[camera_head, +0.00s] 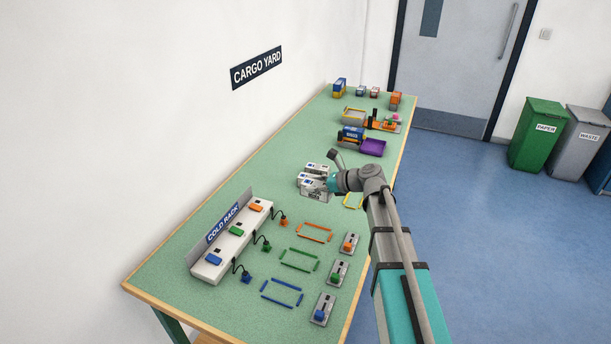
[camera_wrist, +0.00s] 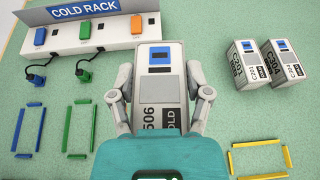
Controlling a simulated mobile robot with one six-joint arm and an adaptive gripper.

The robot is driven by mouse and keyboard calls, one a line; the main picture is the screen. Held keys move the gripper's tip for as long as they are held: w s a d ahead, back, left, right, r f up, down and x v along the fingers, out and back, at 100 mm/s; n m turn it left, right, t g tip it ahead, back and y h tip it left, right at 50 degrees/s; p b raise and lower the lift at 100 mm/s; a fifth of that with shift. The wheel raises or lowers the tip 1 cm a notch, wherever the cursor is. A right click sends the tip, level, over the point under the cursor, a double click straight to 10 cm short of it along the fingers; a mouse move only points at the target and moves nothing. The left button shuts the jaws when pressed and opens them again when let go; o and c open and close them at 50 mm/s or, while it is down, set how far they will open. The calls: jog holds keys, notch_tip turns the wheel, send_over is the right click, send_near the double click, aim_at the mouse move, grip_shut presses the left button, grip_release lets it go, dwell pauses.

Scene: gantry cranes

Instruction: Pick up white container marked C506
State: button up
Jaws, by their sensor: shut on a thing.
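The white container marked 506 and COLD (camera_wrist: 160,92) has a blue panel on its top; the start of its code is hidden by my wrist. In the wrist view my gripper (camera_wrist: 160,76) is shut on it, one finger on each long side. In the head view the same container (camera_head: 316,192) is at my gripper (camera_head: 326,183), over the green table. I cannot tell whether it touches the table.
The COLD RACK (camera_head: 203,272) with coloured plugs stands on the near left of the table (camera_head: 180,300). Blue (camera_head: 281,293), green (camera_head: 299,260) and orange (camera_head: 314,232) outlines lie before it. A yellow outline (camera_wrist: 258,158) is right of the held container.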

jog(key=shift+s+d+r+p, duration=0.2)
jog(key=shift+s+d+r, duration=0.15)
jog(key=shift+s, duration=0.3)
jog(key=shift+s+d+r+p, duration=0.2)
jog(key=shift+s+d+r, duration=0.1)
jog(key=shift+s, duration=0.35)
